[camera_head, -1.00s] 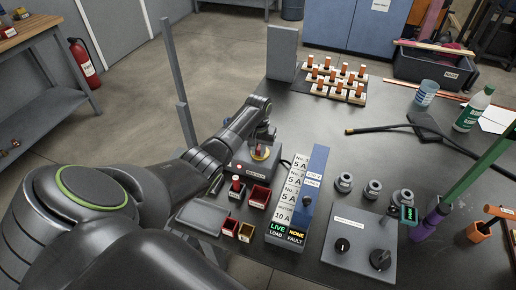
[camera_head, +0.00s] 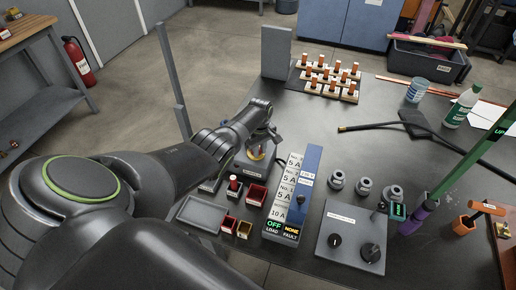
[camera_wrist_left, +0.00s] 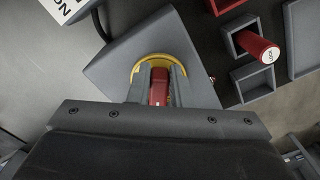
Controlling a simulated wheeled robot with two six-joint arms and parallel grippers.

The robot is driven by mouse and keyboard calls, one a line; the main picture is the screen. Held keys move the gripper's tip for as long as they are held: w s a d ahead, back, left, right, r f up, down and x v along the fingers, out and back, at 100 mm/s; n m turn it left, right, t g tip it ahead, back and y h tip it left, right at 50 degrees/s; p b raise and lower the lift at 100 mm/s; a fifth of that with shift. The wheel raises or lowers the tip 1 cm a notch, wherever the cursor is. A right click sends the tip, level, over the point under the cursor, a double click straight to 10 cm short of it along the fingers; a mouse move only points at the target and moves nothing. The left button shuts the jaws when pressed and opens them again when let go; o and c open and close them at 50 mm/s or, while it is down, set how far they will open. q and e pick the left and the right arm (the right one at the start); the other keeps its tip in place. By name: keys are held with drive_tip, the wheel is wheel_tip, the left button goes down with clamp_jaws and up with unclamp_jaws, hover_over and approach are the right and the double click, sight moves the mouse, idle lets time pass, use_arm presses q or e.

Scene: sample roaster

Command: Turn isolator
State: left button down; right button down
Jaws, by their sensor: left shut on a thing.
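The isolator is a grey box with a red handle on a yellow disc. In the left wrist view, the red handle (camera_wrist_left: 159,87) sits between my two fingers, and the yellow disc (camera_wrist_left: 150,64) shows around them. The grey isolator box (camera_wrist_left: 122,62) lies under the fingers. In the head view, my left gripper (camera_head: 257,151) comes down on the isolator from above and hides most of the handle. It is shut on the handle.
Small red trays (camera_head: 257,195) and a grey tray (camera_head: 202,212) lie in front of the isolator. The fuse unit (camera_head: 306,190) stands to its right. A control box with knobs (camera_head: 348,239) sits further right.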

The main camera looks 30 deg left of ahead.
use_arm(q)
drive_tip(key=n, duration=0.2)
drive_tip(key=w+n, duration=0.1)
drive_tip(key=shift+n, duration=0.4)
drive_tip(key=shift+w+n, duration=0.25)
drive_tip(key=shift+n, duration=1.35)
drive_tip(key=c, duration=1.3)
unclamp_jaws()
drive_tip(key=shift+r, duration=0.1)
wheel_tip(320, 180, up, 17)
drive_tip(key=p, duration=0.5)
drive_tip(key=shift+r, duration=0.15)
